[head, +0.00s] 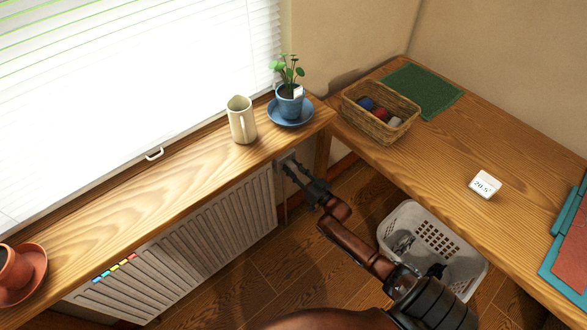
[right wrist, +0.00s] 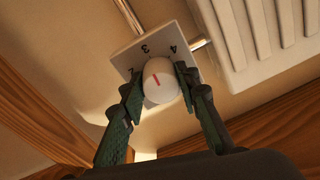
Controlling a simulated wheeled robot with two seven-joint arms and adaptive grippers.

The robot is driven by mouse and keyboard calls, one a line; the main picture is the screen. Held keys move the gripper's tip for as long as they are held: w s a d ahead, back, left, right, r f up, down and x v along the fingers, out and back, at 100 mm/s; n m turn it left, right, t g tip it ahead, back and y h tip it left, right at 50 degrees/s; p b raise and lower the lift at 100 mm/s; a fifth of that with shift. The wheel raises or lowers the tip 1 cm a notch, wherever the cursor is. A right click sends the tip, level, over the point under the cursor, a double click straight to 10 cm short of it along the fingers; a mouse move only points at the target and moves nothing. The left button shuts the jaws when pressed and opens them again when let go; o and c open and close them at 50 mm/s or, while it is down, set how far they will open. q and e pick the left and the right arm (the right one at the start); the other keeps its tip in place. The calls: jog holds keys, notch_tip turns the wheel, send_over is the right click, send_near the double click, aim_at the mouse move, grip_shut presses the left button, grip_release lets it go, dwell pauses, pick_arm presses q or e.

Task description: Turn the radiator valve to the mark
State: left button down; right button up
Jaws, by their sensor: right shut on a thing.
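The radiator valve is a white round knob (right wrist: 161,84) with a red line, in front of a pale square plate (right wrist: 140,48) marked with numerals; 3 and 4 are legible and another is partly hidden by a finger. The red line slants up and left, roughly toward the 3. My right gripper (right wrist: 158,88) has its green-padded fingers on both sides of the knob, shut on it. In the head view, my right gripper (head: 291,168) reaches under the sill to the right end of the white radiator (head: 200,240); the knob is hidden there. My left gripper is out of view.
A white laundry basket (head: 440,240) stands beside my right arm.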

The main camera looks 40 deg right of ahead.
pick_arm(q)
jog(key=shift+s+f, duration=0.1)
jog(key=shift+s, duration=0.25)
pick_arm(e)
jog(key=shift+n, duration=0.5)
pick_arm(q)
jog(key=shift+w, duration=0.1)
pick_arm(e)
jog(key=o, duration=1.2)
jog(key=shift+c, duration=0.2)
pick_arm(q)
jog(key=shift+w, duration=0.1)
pick_arm(e)
jog(key=shift+s, duration=0.2)
jog(key=s+d, duration=0.1)
jog(key=s, duration=1)
jog(key=shift+s+f, duration=0.3)
jog(key=shift+f, duration=0.05)
